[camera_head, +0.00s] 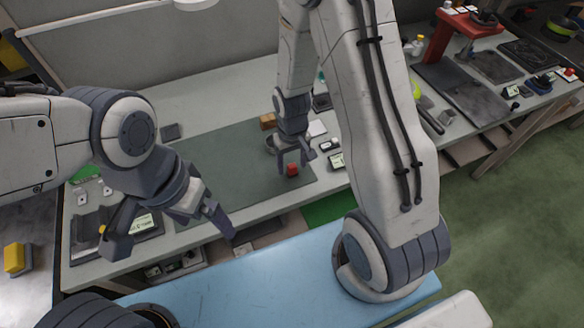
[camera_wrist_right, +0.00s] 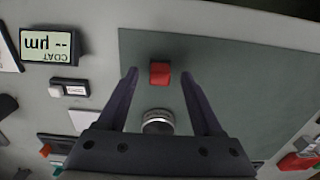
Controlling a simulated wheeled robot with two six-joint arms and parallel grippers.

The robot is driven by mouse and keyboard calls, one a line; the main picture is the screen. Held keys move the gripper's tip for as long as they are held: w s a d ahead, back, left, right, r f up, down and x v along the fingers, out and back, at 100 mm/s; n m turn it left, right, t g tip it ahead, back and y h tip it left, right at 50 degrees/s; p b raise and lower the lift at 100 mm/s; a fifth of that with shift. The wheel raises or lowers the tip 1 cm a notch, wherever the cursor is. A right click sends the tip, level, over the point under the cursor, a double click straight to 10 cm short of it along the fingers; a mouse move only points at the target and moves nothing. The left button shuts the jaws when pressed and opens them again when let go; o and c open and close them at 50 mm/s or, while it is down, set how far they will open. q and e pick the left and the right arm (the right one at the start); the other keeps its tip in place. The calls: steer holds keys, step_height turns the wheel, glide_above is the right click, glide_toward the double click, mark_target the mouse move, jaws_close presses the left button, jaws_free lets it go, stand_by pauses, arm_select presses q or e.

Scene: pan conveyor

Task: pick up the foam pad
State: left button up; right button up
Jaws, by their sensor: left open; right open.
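A small red block (camera_head: 292,170) lies on the dark green mat (camera_head: 215,165); it may be the foam pad, but I cannot tell for sure. In the right wrist view the red block (camera_wrist_right: 160,74) sits between and level with the fingertips, with a gap on each side. My right gripper (camera_head: 294,166) is open and empty over the mat; its fingers also show in the right wrist view (camera_wrist_right: 159,76). My left gripper (camera_head: 172,236) is open and empty near the bench's front edge.
A round metal piece (camera_wrist_right: 157,121) stands on the mat close to the red block. A tan block (camera_head: 268,121) is behind my right gripper. A coating gauge (camera_wrist_right: 47,45) and small devices lie beside the mat. The mat's left part is clear.

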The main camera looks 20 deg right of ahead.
steer(key=shift+f, duration=0.7)
jaws_close()
steer(key=shift+r, duration=0.15)
steer(key=shift+r, duration=0.55)
step_height(320, 180, up, 3)
steer(key=shift+w+f, duration=0.1)
steer(key=s+d+r+b, duration=0.1)
steer(key=s+d+r, duration=0.6)
steer(key=s+d, duration=0.1)
steer(key=shift+s, duration=0.4)
